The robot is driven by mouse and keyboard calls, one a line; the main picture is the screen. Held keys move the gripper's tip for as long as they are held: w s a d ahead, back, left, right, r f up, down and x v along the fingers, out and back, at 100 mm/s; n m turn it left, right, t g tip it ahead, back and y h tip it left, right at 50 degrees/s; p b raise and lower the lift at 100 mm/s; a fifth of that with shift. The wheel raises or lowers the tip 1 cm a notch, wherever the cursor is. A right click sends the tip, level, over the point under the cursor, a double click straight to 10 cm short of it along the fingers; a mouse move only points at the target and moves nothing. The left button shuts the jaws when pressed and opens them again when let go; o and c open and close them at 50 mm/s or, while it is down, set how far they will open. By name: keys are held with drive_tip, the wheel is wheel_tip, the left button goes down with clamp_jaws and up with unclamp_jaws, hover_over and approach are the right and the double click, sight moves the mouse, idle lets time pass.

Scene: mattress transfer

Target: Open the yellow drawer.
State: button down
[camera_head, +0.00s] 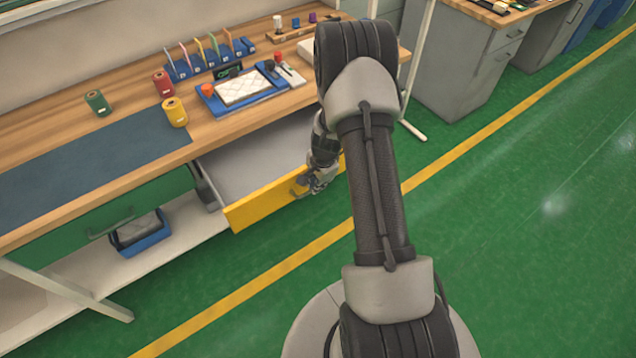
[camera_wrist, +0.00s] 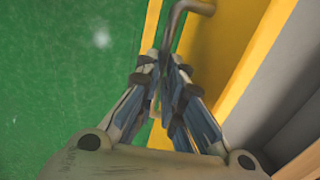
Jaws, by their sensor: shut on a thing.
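The yellow drawer (camera_head: 262,207) is pulled out from under the wooden bench in the head view, and its grey inside (camera_head: 250,158) shows empty where it is visible. Part of the drawer is hidden behind my arm. My gripper (camera_head: 308,186) is at the yellow front, near its right end. In the wrist view the gripper (camera_wrist: 166,72) is shut on the drawer's dark handle (camera_wrist: 180,22), and the yellow front (camera_wrist: 215,45) is just to the right of the fingers.
The wooden bench (camera_head: 60,207) carries a blue mat, red, green and yellow rolls, and a blue tray (camera_head: 215,105). A closed green drawer (camera_head: 60,232) is left of the yellow one. Green floor (camera_head: 520,220) is open at right; grey cabinets (camera_head: 455,70) stand behind.

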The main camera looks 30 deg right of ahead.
drive_tip(key=shift+s, duration=0.25)
drive_tip(key=shift+f, duration=0.1)
drive_tip(key=c, duration=1.7)
unclamp_jaws()
drive_tip(key=shift+w, duration=0.1)
drive_tip(key=r, duration=0.4)
drive_tip(key=s+r, duration=0.1)
drive_tip(key=r, duration=0.3)
drive_tip(key=s+r, duration=0.1)
drive_tip(key=r, duration=0.3)
drive_tip(key=shift+s, duration=0.15)
